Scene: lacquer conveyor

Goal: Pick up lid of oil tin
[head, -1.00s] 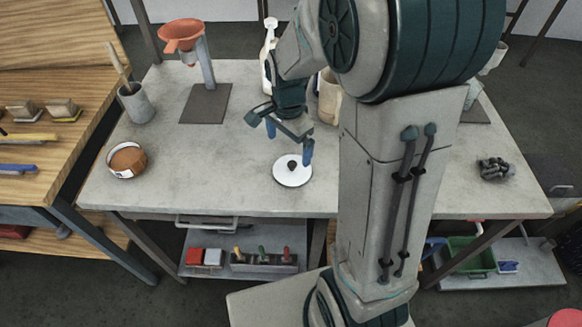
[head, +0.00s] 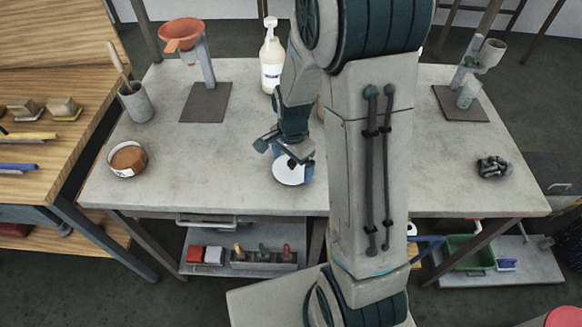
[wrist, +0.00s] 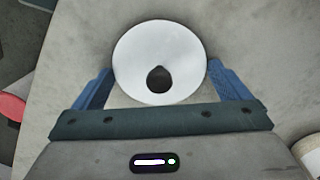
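The lid (head: 287,174) is a white disc with a dark knob, lying on the grey table near its front middle. In the wrist view the lid (wrist: 160,45) lies between the two blue fingers, its knob toward the palm. My gripper (wrist: 160,76) is open, with one finger on each side of the lid. Whether the fingers touch the rim is unclear. In the head view my gripper (head: 286,163) is low over the lid and partly covers it. A round open container (head: 141,160) with brown contents and a white label stands at the left of the table; I cannot tell whether it is the oil tin.
A white pump bottle (head: 271,65) stands behind my arm. A funnel stand (head: 208,72) and a grey cup (head: 137,105) are at the back left. Dark lumps (head: 494,167) lie at the right. The front left of the table is clear.

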